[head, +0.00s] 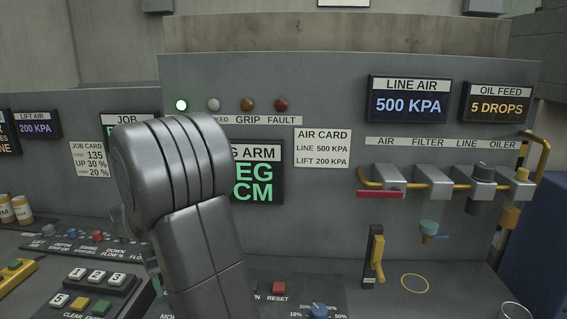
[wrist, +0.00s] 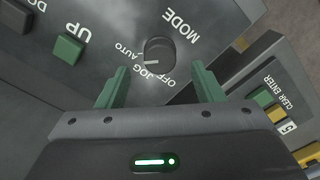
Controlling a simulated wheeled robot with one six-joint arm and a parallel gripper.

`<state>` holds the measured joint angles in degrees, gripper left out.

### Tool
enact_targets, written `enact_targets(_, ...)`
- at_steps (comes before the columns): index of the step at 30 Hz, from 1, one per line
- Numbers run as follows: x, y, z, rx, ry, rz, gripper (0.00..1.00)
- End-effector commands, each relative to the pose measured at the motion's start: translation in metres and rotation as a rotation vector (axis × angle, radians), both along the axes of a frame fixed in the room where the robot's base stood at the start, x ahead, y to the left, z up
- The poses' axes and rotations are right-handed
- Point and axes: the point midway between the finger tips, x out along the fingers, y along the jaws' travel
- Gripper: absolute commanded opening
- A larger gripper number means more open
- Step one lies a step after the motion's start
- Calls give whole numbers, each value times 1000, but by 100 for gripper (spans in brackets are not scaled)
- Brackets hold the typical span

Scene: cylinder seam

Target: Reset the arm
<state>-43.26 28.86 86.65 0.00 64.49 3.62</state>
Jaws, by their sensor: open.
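A red button (head: 279,288) marked RESET sits on the lower console in the head view, just right of my arm. My gripper (wrist: 158,74) shows in the wrist view with its two green fingers apart and nothing held between them. A dark round mode knob (wrist: 159,51) lies just beyond and between the fingertips, marked OFF, JOG and AUTO. Whether the fingers touch it cannot be told. A green UP button (wrist: 68,48) is left of the knob. In the head view my arm hides part of the arm display (head: 258,178) and the panel behind it; the gripper is out of sight there.
A green lamp (head: 181,105) is lit; the red fault lamp (head: 281,104) looks dim. A percent dial (head: 319,310) is right of the reset button. A yellow-handled lever (head: 378,262) and air fittings (head: 432,182) stand further right. A keypad (head: 100,278) is at left.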

Motion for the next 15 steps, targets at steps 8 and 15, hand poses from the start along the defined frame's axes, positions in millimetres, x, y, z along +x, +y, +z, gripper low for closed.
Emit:
enact_targets(8,0,0,-39,1,-1,66,61)
enact_targets(15,0,0,-38,1,-1,260,61)
